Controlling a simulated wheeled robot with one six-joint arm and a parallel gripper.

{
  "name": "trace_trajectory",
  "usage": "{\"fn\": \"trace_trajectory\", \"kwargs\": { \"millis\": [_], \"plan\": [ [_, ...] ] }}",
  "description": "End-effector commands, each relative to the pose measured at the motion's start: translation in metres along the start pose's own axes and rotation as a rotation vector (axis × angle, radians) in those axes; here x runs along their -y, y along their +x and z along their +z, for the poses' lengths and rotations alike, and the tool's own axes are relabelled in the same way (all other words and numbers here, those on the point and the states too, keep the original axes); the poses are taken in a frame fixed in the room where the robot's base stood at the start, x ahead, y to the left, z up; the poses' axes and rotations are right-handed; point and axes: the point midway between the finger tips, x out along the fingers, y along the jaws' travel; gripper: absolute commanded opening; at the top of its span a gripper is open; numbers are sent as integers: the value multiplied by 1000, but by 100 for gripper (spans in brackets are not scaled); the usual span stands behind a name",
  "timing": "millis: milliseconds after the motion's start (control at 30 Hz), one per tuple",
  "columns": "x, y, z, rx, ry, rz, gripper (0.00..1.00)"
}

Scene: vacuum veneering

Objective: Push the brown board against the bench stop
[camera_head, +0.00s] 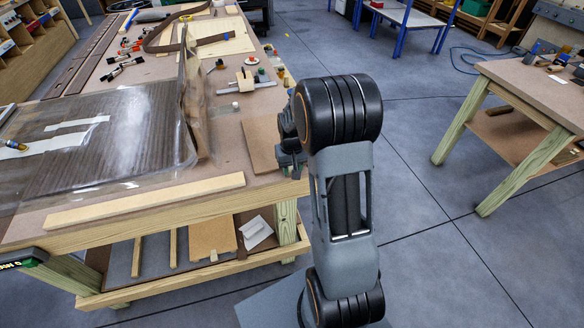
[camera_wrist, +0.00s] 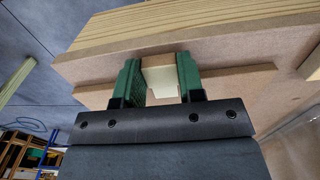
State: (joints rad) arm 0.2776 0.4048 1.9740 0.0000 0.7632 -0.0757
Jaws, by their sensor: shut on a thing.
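The brown board (camera_head: 262,143) lies flat near the bench's right edge, partly hidden by my arm. In the wrist view, a brown board edge (camera_wrist: 240,83) runs behind my fingers. A long pale wooden strip (camera_head: 150,202) lies along the bench's front edge; it may be the bench stop, but I cannot tell for sure. My gripper (camera_head: 292,163) is at the board's right side. In the wrist view, its green fingers (camera_wrist: 161,82) are shut on a pale block (camera_wrist: 160,76). Whether the block touches the board is unclear.
A clear plastic bag (camera_head: 110,130) over a dark sheet covers the bench's left part. Clamps, a small wooden tool (camera_head: 245,80) and a ruler-like bar lie behind the board. A lower shelf (camera_head: 205,265) holds offcuts. Another table (camera_head: 520,90) stands right, with open floor between.

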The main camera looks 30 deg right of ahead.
Motion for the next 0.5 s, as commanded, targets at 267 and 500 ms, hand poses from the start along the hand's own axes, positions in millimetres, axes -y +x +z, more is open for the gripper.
{"fn": "trace_trajectory", "kwargs": {
  "millis": [267, 500],
  "plan": [
    [-2, 0, 0, -1, 2, 0, 39],
    [-2, 0, 0, -1, 1, 0, 62]
  ]
}}
